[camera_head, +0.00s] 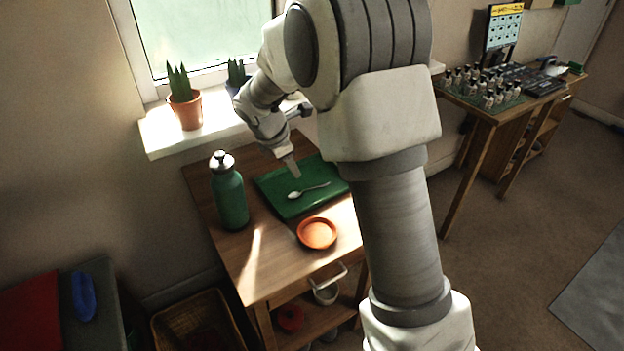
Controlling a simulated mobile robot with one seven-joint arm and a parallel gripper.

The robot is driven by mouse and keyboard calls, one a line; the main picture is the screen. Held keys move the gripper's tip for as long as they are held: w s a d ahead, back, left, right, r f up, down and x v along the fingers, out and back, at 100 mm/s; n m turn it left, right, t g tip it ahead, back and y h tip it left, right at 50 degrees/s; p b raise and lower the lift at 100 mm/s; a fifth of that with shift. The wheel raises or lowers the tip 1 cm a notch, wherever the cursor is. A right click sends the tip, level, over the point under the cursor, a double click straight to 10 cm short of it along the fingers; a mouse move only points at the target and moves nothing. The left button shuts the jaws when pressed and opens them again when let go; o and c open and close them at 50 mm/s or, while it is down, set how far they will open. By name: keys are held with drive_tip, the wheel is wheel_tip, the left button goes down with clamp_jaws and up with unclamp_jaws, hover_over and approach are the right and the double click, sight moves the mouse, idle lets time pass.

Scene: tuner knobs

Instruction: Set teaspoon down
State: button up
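The teaspoon (309,190) is a small silver spoon over the green tray (278,181), its bowl toward the left and its handle toward the right. It appears to lie on the tray, though a small gap beneath it cannot be ruled out. My gripper (294,172) points down just above and beside the teaspoon, near the tray's middle. Its fingers are small and seen edge-on, so I cannot tell whether they are open or shut, or whether they touch the spoon. My arm hides the area right of the tray.
The wooden table (262,270) also bears a green bottle (230,195) at left and an orange saucer (317,233) in front of the tray. Potted plants (186,105) stand on the windowsill behind. The table's front left is clear. Another table (480,112) with many small items stands at right.

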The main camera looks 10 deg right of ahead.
drive_tip(key=s+d+r+m+y, duration=0.1)
drive_tip(key=s+d+r+m, duration=0.3)
drive_tip(key=s+r+m, duration=0.8)
drive_tip(key=s+r+m+t+y, duration=0.2)
drive_tip(key=s+m, duration=0.6)
drive_tip(key=s, duration=1.1)
drive_tip(key=shift+s+a+r+m+y, duration=0.25)
drive_tip(key=shift+s+r+m+y, duration=0.05)
drive_tip(key=shift+s+r, duration=0.15)
wheel_tip(320, 180, up, 18)
drive_tip(key=p, duration=1.8)
drive_tip(key=shift+r, duration=0.25)
